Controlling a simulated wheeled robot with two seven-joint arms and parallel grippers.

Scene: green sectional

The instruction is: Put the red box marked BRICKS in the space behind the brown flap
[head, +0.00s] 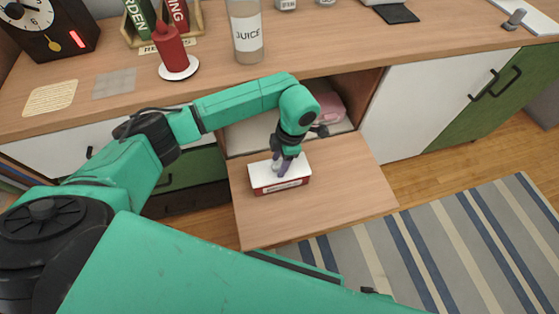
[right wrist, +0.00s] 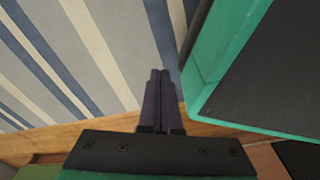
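The red box (head: 264,190) with a white top sits on the lowered brown flap (head: 335,190), near the opening behind it. Its front label is too small to read. My left gripper (head: 282,167) points down at the box's white top, its fingers at or just over it; whether they hold anything is unclear. The space behind the flap (head: 250,136) is open, and my left arm covers part of it. In the right wrist view my right gripper (right wrist: 161,75) has its fingers together, empty, above the rug.
A pink item (head: 328,106) lies in the right of the space. The countertop above holds a red candle (head: 172,48), a juice bottle (head: 246,35) and a clock (head: 45,28). A white cabinet door (head: 415,105) is right of the opening. A striped rug (head: 450,250) covers the floor in front.

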